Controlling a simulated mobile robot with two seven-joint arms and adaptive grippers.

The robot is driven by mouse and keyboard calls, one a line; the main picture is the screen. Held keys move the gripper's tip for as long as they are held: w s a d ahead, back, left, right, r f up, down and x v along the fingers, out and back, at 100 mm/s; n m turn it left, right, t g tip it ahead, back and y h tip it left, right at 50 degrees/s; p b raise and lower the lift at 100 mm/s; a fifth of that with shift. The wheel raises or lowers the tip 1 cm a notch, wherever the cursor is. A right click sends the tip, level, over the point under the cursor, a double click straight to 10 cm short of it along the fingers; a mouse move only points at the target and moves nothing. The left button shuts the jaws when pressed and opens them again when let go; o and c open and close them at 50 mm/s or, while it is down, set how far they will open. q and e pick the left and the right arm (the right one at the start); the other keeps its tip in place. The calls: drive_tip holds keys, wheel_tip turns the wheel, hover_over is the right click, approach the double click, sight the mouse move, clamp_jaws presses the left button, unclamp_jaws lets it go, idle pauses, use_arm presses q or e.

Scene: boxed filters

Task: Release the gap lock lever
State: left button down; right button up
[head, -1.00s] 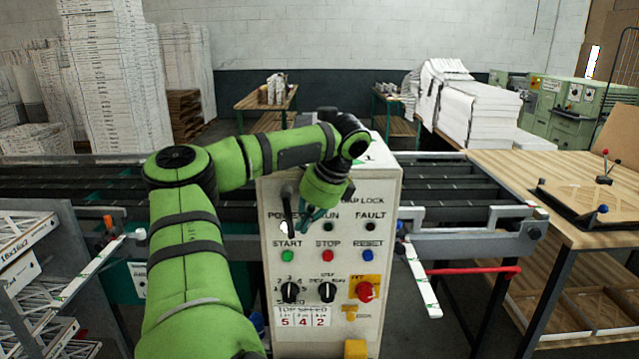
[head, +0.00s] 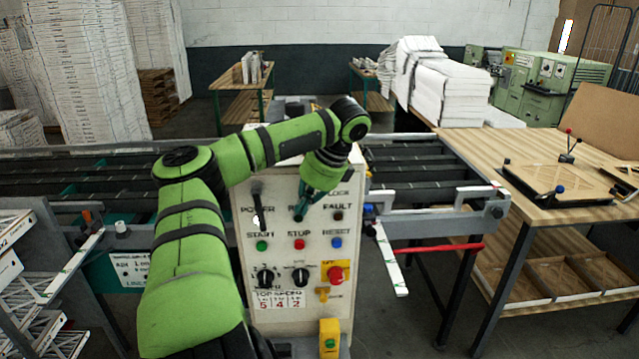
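The white control panel (head: 300,235) stands in the middle of the head view, with a label ending in LOCK near its upper right. My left gripper (head: 303,206) points down in front of the panel's upper part, just left of that label. It hides the panel behind it. Its fingers are too small and overlapped to tell whether they are open or hold anything. A black lever (head: 257,203) with a pale lower end shows left of the gripper, above the START light. I cannot tell whether it is the gap lock lever. My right gripper is not in view.
Below are black selector knobs (head: 300,277), a red stop button (head: 335,274) on yellow and a yellow box (head: 329,338). Roller conveyors (head: 430,190) run on both sides. A wooden table (head: 480,150) stands at the right, a filter rack (head: 30,280) at the lower left.

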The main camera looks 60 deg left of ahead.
use_arm(q)
drive_tip(key=w+r, duration=0.1)
drive_tip(key=d+r+b, duration=0.1)
drive_tip(key=w+d+r, duration=0.1)
drive_tip(key=r, duration=0.1)
drive_tip(key=shift+w+d+r+b, duration=0.1)
drive_tip(key=shift+w+d+b, duration=0.05)
drive_tip(key=shift+w+b, duration=0.2)
drive_tip(key=shift+s, duration=0.1)
idle(0.4)
